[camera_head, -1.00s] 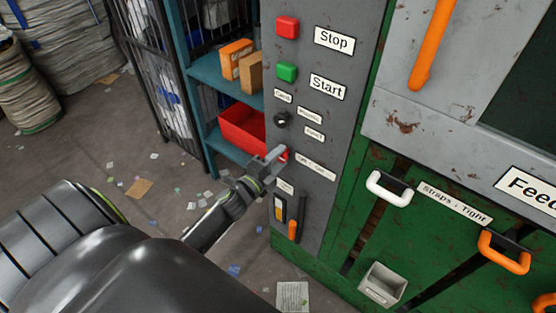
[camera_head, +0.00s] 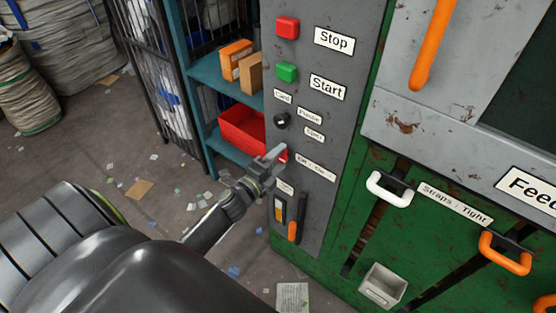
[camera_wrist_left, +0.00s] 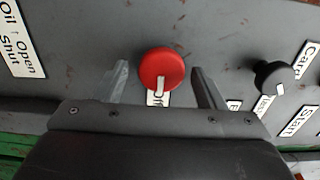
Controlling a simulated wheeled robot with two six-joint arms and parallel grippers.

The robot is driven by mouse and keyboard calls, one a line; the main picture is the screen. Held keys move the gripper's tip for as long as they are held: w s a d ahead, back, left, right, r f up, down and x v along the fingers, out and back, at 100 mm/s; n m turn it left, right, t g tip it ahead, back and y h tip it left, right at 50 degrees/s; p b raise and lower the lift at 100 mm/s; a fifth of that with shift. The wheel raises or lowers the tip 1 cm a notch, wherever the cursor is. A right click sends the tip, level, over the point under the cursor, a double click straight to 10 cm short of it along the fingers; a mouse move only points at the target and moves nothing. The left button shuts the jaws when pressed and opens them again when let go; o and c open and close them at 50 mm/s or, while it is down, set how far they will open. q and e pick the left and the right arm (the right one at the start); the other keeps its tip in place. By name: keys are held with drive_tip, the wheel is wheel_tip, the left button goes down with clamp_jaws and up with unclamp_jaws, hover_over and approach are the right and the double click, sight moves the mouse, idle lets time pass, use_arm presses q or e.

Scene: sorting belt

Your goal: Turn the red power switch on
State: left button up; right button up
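The red power switch (camera_wrist_left: 161,70) is a round red knob with a white pointer mark, on the grey control panel (camera_head: 335,125). In the head view only a red bit of the switch (camera_head: 284,154) shows past my left gripper (camera_head: 275,160). In the left wrist view my left gripper (camera_wrist_left: 163,84) is open, with one finger on each side of the knob and a visible gap to both. The white mark points toward a small label (camera_wrist_left: 157,99), partly covered by the mark and the gripper body. My right gripper is not in view.
Above the switch are a black selector knob (camera_head: 281,120), a green Start button (camera_head: 286,72) and a red Stop button (camera_head: 287,28). Below it is an orange lever (camera_head: 293,230). A blue shelf (camera_head: 222,140) with a red bin (camera_head: 243,130) stands to the left.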

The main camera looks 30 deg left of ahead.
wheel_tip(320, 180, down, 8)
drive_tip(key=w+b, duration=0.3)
drive_tip(key=b, duration=0.8)
use_arm(q)
drive_tip(key=s+a+b, duration=0.1)
drive_tip(key=s+b, duration=0.1)
drive_tip(key=s, duration=1.5)
drive_tip(key=shift+s+a+b, duration=0.15)
drive_tip(key=shift+a+b, duration=0.05)
drive_tip(key=shift+b, duration=0.1)
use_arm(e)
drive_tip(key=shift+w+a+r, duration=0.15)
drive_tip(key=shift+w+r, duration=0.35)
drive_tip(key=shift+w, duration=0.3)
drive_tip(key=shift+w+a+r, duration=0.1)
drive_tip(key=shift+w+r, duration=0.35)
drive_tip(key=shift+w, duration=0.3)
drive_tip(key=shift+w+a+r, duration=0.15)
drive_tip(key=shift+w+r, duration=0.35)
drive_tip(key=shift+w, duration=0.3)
